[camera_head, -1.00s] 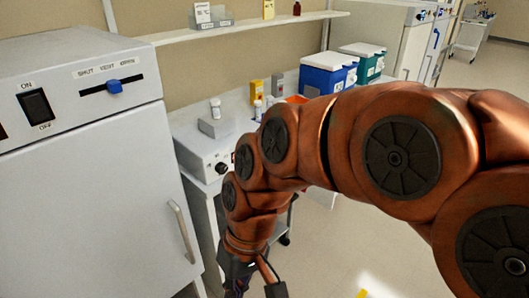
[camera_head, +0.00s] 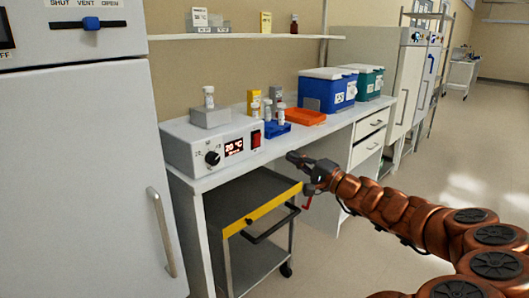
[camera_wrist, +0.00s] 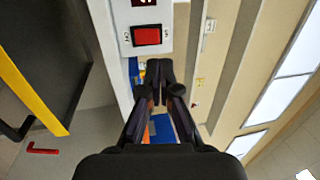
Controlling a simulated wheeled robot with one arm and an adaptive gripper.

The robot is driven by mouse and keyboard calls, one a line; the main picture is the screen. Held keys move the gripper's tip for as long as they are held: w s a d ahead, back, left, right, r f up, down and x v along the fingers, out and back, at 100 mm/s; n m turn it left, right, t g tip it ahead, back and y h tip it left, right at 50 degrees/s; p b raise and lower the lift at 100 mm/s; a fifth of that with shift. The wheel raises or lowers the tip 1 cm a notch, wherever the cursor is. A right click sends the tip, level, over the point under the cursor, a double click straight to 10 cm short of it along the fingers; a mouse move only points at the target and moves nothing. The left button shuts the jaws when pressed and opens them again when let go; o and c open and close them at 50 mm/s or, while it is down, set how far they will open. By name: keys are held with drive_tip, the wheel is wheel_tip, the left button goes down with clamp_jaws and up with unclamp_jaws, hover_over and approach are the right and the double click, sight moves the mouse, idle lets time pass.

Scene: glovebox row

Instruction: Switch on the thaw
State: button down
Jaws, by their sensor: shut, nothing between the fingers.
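The thaw unit (camera_head: 215,146) is a pale grey box on the left of the bench, with a black knob (camera_head: 213,158), a lit display (camera_head: 234,147) reading about 20 °C and a red rocker switch (camera_head: 256,139) at its right end. In the wrist view the red switch (camera_wrist: 147,36) sits upright in the picture's upper middle, just beyond my fingertips. I cannot tell which way it is pressed. My gripper (camera_head: 293,157) is shut and empty, in front of the bench edge, to the right of and a little below the switch, apart from it. Its fingers show in the wrist view (camera_wrist: 160,75).
A dark cart (camera_head: 250,200) with a yellow edge stands under the bench. A blue rack (camera_head: 274,129) with vials, an orange tray (camera_head: 305,117) and blue (camera_head: 327,92) and green (camera_head: 368,80) coolers stand on the bench. A tall cabinet (camera_head: 80,170) is at left. The floor at right is open.

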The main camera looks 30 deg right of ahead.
drive_tip(key=shift+s+d+f+m+h, duration=0.1)
drive_tip(key=shift+d+f+m+h, duration=0.05)
drive_tip(key=shift+d, duration=0.25)
drive_tip(key=shift+s+d+f+m+h, duration=0.1)
drive_tip(key=shift+d+m+h, duration=0.05)
drive_tip(key=shift+d, duration=0.25)
drive_tip(key=shift+w, duration=0.15)
approach(258, 134)
drive_tip(key=x, duration=0.7)
drive_tip(key=shift+w, duration=0.1)
